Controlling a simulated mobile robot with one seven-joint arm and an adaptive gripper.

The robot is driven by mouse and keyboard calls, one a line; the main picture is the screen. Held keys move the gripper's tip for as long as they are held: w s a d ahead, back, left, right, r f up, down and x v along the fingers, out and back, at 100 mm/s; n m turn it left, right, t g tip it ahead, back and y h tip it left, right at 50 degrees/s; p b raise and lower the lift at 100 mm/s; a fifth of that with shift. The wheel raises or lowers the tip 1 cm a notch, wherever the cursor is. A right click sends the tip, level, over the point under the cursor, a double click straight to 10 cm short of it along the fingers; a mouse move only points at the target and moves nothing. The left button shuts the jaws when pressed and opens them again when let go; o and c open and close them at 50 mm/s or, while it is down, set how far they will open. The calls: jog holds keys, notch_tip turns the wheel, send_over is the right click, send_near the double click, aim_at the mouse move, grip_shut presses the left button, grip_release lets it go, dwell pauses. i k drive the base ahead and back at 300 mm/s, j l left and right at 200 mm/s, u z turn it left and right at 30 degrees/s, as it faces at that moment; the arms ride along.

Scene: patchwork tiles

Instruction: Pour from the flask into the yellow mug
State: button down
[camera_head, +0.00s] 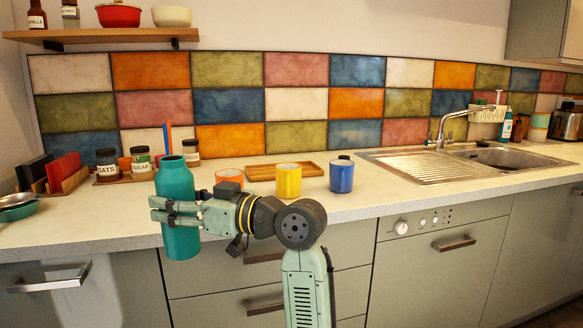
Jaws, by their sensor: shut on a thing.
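The teal flask (176,184) is upright in front of the counter's front edge, at the left of the view. My gripper (168,212) is shut on the flask around its middle, with the fingers reaching across it from the right. The yellow mug (288,181) stands upright on the counter to the right of the flask, apart from it. The inside of the flask and what the mug holds cannot be seen.
An orange mug (229,176) stands between flask and yellow mug, partly hidden by my arm. A blue mug (341,177) stands right of the yellow one. A wooden tray (257,172) lies behind. Jars (141,160) stand at the back left, the sink (500,157) at right.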

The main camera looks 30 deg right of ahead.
aim_at(289, 176)
jog(key=i+l, duration=0.15)
jog(key=l, duration=0.25)
jog(key=i+l, duration=0.15)
jog(key=l, duration=0.25)
jog(key=i+l, duration=0.15)
jog(key=l, duration=0.25)
